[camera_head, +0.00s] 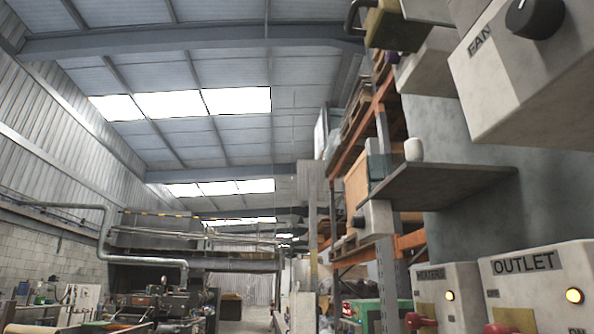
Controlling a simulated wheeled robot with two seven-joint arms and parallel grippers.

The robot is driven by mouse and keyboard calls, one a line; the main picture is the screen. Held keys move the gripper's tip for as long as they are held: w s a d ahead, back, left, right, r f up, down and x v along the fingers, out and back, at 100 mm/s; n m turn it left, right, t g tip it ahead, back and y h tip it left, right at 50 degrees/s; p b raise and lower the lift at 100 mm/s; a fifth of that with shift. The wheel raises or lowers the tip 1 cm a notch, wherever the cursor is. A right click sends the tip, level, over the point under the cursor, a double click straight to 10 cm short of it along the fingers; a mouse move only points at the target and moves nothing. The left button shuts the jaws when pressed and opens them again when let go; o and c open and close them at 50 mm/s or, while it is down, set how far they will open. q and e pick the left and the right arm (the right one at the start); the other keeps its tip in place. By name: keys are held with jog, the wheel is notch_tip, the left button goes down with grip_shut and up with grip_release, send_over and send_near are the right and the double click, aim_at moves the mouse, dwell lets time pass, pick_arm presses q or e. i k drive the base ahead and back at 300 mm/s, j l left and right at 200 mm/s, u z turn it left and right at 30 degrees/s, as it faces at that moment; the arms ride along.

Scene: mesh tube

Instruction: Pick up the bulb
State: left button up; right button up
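A small white, rounded object, which may be the bulb (414,149), stands upright on a grey shelf (440,184) at the right. It is too small to make out in detail. The shelf sticks out from a grey panel (470,140). Neither of my grippers shows in this view, so nothing is seen touching the white object.
A box labelled FAN with a black knob (535,17) hangs above right of the shelf. Below it are a box marked OUTLET (535,285) with an orange lamp and another lamp box (445,295). The space left of the shelf looks open, with racking behind.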

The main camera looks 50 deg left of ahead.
aim_at(413, 147)
jog(key=i+u, duration=0.1)
jog(key=u, duration=0.65)
